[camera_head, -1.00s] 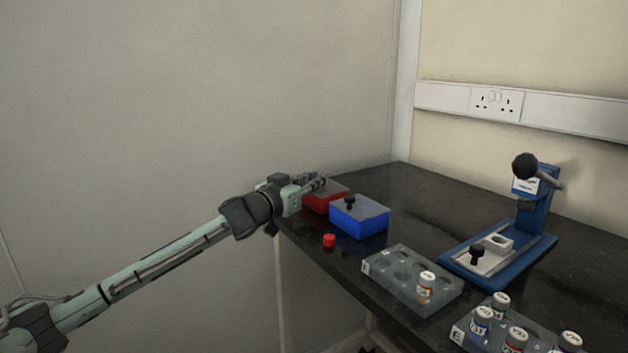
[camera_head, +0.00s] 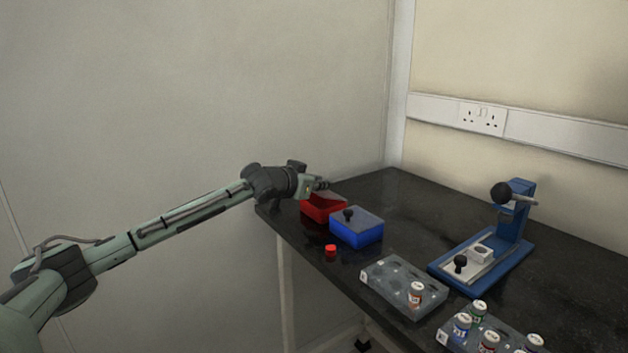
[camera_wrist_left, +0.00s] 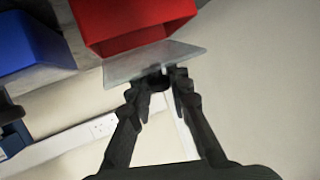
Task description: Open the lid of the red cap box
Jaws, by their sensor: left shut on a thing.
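The red cap box (camera_head: 318,210) stands at the far left of the dark bench; its red wall also shows in the left wrist view (camera_wrist_left: 125,18). Its clear grey lid (camera_head: 331,197) is tilted at the box's top, and it shows as a thin slanted plate in the wrist view (camera_wrist_left: 140,64). My left gripper (camera_head: 321,184) is over the box, shut on the lid's dark knob (camera_wrist_left: 157,82). The gripper hides part of the lid and box in the head view. My right gripper is not in view.
A blue box (camera_head: 355,234) with a knobbed lid stands close beside the red box. A loose red cap (camera_head: 330,251) lies near the bench's front edge. A grey rack (camera_head: 385,276) with a vial and a blue press (camera_head: 508,240) stand to the right. A wall is behind.

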